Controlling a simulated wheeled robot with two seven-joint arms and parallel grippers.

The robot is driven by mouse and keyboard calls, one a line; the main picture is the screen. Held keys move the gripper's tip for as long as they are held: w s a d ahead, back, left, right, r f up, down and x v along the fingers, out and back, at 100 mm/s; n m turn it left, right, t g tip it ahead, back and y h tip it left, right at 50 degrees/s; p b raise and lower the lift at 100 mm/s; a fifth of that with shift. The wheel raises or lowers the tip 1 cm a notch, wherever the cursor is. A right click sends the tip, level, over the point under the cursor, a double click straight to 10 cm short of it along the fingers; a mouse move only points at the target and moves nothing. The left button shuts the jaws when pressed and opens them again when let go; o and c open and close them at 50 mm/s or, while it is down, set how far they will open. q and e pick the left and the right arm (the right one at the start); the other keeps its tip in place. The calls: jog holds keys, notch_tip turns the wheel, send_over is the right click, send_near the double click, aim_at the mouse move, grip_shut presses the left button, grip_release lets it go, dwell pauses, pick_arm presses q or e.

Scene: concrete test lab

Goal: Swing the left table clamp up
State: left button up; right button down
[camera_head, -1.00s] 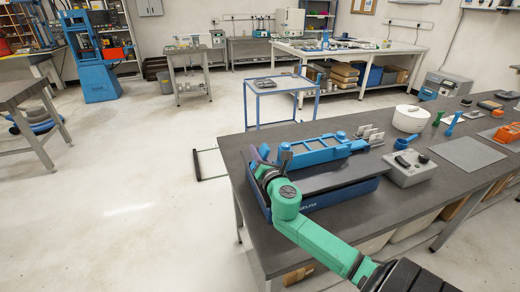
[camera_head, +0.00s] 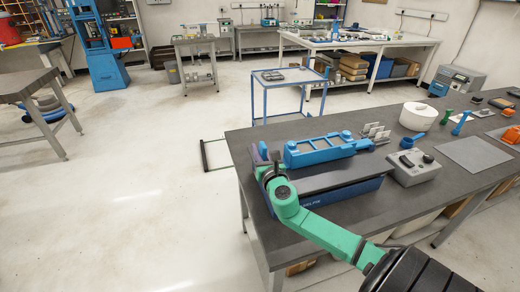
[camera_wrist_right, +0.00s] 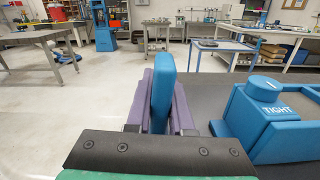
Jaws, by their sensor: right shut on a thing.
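My right gripper (camera_head: 263,160), with purple fingers, is at the left end of the blue bench machine (camera_head: 340,192). In the right wrist view its fingers stand on both sides of an upright blue bar (camera_wrist_right: 163,85), apparently the left table clamp, and are shut on it. The bar's lower end is hidden behind the fingers and my dark wrist plate. Just right of the gripper lies a blue frame (camera_head: 302,158) on the machine, with a round knob marked TIGHT (camera_wrist_right: 266,88). My left gripper is not in view.
The machine stands on a dark bench (camera_head: 240,137). A grey control box (camera_head: 413,170), a white round container (camera_head: 418,117) and a grey mat (camera_head: 474,154) are to its right. A blue cart (camera_head: 285,77) stands behind. The floor to the left is open.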

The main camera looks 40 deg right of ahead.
jog(key=shift+r, duration=0.2)
jog(key=c, duration=0.8)
grip_release()
jog(key=shift+w+f, duration=0.2)
jog(key=b+v, duration=0.2)
jog(key=v, duration=1.2)
jog(key=shift+f, duration=0.15)
jog(key=shift+s+a, duration=0.15)
jog(key=shift+s, duration=0.2)
